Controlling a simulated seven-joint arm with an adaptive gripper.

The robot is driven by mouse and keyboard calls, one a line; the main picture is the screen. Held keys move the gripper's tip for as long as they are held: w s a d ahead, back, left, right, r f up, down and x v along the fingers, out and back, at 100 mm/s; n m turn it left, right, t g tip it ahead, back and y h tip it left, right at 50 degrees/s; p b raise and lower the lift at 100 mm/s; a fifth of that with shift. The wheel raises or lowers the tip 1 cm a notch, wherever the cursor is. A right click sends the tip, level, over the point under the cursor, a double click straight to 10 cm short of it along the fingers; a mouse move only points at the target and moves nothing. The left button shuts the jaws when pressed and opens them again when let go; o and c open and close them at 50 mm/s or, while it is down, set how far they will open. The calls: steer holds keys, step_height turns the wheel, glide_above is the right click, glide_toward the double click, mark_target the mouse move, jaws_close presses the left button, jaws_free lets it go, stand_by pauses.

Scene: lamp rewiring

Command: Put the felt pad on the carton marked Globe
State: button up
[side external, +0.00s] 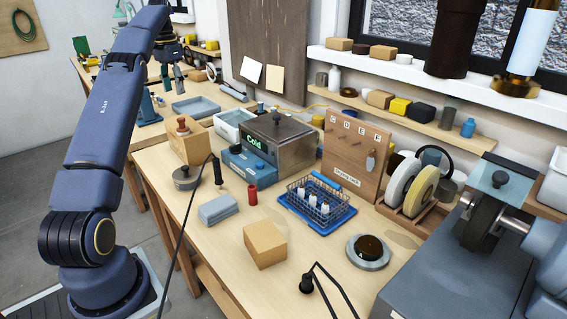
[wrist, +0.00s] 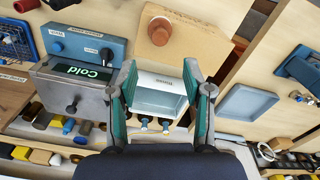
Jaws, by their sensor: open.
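My gripper (side external: 178,74) is open and empty, held high over the far left of the bench. In the wrist view its two fingers (wrist: 160,78) are spread above a white bin. A grey, layered, flat block (side external: 218,208) lies on the bench front; it may be the felt pad, but I cannot be sure. One brown carton (side external: 190,150) stands behind it with a reddish-brown knobbed object on top; it also shows in the wrist view (wrist: 195,48). Another carton (side external: 265,243) stands at the front with a bare top. I cannot read Globe on either carton.
A metal box marked Cold (side external: 285,142), the white bin (side external: 232,124) and a blue wire basket (side external: 318,203) crowd the middle. A black cable (side external: 192,200) runs past the grey block. A round metal base (side external: 368,252) lies at front right. A grey tray (side external: 196,107) lies far left.

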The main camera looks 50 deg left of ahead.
steer(key=w+d+r+t, duration=0.1)
steer(key=w+d+r, duration=0.1)
steer(key=d+r, duration=0.35)
steer(key=w+d+r+t, duration=0.1)
steer(key=w+d+r, duration=0.2)
steer(key=d, duration=0.6)
steer(key=s+d+r+m+y, duration=0.1)
steer(key=s+d+r, duration=0.15)
steer(key=d, duration=0.95)
steer(key=s+d+f+m+t, duration=0.1)
steer(key=s+d+f, duration=0.5)
steer(key=s+d, duration=0.2)
steer(key=s+d+f+m+t+h, duration=0.1)
steer(key=s+d+f+t, duration=0.1)
steer(key=s+d+f, duration=0.3)
steer(key=s+d, duration=0.3)
steer(key=d, duration=0.2)
steer(key=shift+d+f+m+t, duration=0.2)
steer(key=shift+f+m+t, duration=0.1)
steer(key=shift+f, duration=0.1)
steer(key=shift+s, duration=0.1)
